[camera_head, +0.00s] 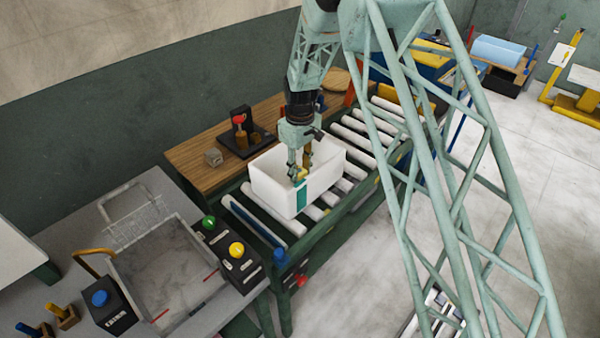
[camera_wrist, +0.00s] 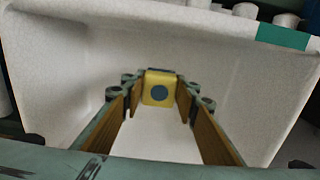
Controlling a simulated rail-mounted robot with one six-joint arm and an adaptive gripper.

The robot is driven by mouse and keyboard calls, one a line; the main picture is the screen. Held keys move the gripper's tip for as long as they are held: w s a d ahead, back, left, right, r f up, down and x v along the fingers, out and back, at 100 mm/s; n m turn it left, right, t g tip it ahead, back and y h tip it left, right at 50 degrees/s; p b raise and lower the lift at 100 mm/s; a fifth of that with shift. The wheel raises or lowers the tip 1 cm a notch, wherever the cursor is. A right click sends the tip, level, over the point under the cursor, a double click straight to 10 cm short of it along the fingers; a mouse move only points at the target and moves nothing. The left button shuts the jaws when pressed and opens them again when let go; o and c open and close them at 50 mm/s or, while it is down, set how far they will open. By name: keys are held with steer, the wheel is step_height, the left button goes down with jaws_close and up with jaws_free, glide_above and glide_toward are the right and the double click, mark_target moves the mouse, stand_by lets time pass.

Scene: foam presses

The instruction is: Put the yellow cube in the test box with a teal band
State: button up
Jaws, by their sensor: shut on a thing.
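The yellow cube (camera_wrist: 158,88) has a dark round spot on its face and sits between my gripper's two finger pads in the wrist view. My gripper (camera_wrist: 160,98) is shut on it. In the head view my gripper (camera_head: 299,176) points down into the white test box (camera_head: 272,191), and a little of the yellow cube (camera_head: 300,174) shows at its fingertips. The box has a teal band (camera_head: 302,196) on its near corner side; the band also shows in the wrist view (camera_wrist: 282,37). Whether the cube touches the box floor, I cannot tell.
The box stands on a roller conveyor (camera_head: 343,193). Green and yellow button boxes (camera_head: 232,250) stand at the front left.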

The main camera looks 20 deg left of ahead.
mark_target(300, 171)
steer(key=shift+f, duration=0.1)
steer(key=o, duration=0.7)
step_height(300, 171, up, 12)
stand_by(1.0)
stand_by(0.6)
